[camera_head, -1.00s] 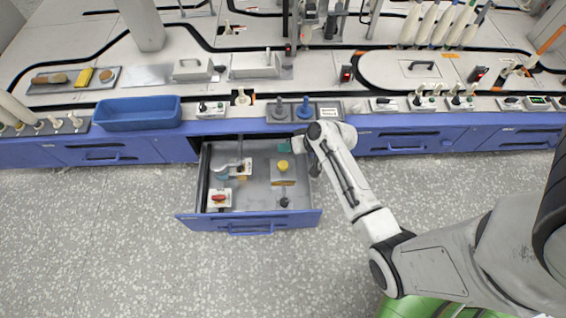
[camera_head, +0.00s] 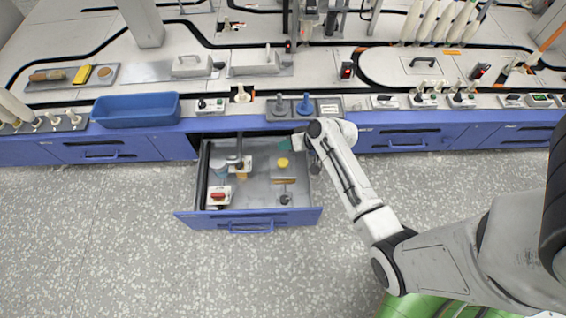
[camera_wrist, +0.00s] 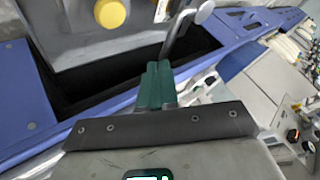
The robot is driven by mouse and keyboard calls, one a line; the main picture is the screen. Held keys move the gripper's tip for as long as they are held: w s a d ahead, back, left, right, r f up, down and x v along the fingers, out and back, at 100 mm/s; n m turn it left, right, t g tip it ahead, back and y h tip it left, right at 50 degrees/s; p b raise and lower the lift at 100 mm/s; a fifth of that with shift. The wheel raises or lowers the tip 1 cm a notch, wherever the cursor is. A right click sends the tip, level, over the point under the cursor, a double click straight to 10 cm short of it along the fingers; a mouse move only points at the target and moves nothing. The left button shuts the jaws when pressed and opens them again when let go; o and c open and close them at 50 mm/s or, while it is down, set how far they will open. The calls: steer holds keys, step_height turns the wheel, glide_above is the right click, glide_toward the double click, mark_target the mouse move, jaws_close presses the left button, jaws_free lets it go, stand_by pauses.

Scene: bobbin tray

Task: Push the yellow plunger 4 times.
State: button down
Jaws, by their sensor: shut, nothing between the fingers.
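The yellow plunger (camera_head: 283,162) is a round yellow knob on a small box (camera_head: 284,176) in the open drawer (camera_head: 262,203), right of the drawer's middle. It also shows at the top left of the wrist view (camera_wrist: 111,13), on a grey surface. My gripper (camera_head: 285,144) is over the back right of the drawer, partly hidden by my arm, behind the plunger and apart from it. In the wrist view its green fingers (camera_wrist: 156,84) are shut and empty, with the plunger up and left of them.
The drawer also holds a grey lever device (camera_head: 238,163), a red-knobbed switch (camera_head: 218,196) and a small dark knob (camera_head: 285,199). Blue and grey posts (camera_head: 304,106) stand on the bench behind it, with a blue bin (camera_head: 136,110) to their left. The floor in front is clear.

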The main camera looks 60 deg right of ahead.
mark_target(282, 161)
step_height(282, 161, down, 7)
steer(key=b, duration=0.5)
steer(key=shift+f+b, duration=0.15)
steer(key=shift+b, duration=0.2)
stand_by(1.5)
steer(key=shift+f, duration=0.4)
steer(key=shift+f+b, duration=1)
stand_by(1.0)
stand_by(0.3)
steer(key=shift+r+p, duration=1.35)
steer(key=shift+r, duration=0.05)
steer(key=shift+r+p, duration=2.4)
steer(key=shift+r, duration=0.1)
